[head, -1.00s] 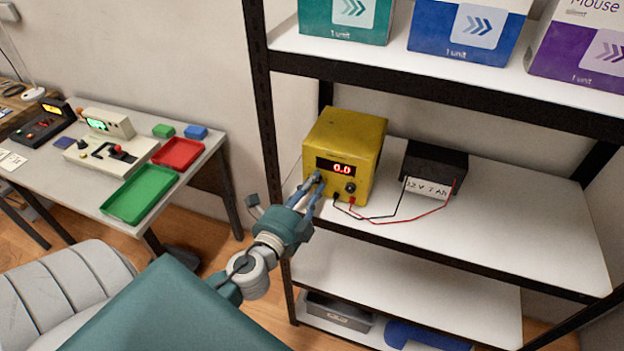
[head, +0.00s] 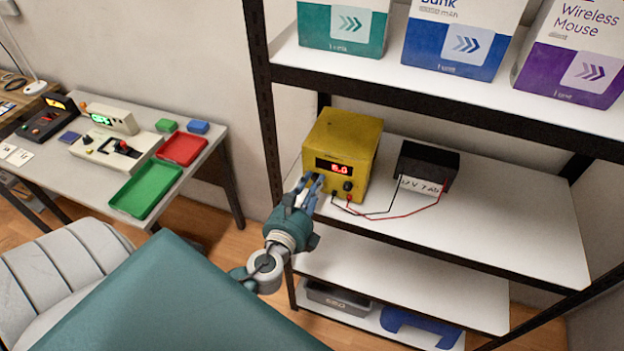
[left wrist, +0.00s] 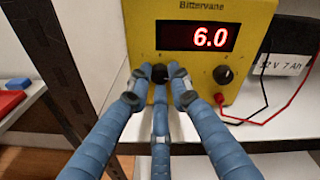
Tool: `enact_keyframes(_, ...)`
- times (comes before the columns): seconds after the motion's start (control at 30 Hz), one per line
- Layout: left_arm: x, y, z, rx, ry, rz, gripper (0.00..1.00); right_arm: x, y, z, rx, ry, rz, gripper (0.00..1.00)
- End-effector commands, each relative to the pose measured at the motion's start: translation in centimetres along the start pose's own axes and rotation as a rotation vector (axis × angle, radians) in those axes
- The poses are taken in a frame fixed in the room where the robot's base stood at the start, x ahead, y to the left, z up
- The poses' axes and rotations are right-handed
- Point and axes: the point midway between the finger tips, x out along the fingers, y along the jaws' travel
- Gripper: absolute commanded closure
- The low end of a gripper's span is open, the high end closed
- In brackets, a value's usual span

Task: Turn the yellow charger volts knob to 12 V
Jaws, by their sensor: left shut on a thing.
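The yellow charger (head: 343,145) stands on the middle shelf, and its red display reads 6.0 in the left wrist view (left wrist: 200,37). The left knob (left wrist: 159,73) is a small black knob on the charger's front, low on the left. My left gripper (left wrist: 158,76) is shut on this knob; in the head view the gripper (head: 314,184) covers it. A second black knob (left wrist: 223,74) sits free at the right of the front. The knob markings are too small to read. My right gripper is not in view.
A black 12 V 7 Ah battery (head: 428,166) stands right of the charger, joined by a black and a red lead. A dark shelf post (left wrist: 60,70) rises close to the left of my gripper. Boxes stand on the upper shelf (head: 440,95).

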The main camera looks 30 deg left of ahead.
Motion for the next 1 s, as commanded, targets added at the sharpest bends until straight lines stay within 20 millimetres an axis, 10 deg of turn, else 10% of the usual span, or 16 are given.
enact_keyframes(1.0,0.1,-0.5,0.1,0.959,-0.064,0.086,1.0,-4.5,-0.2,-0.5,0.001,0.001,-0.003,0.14)
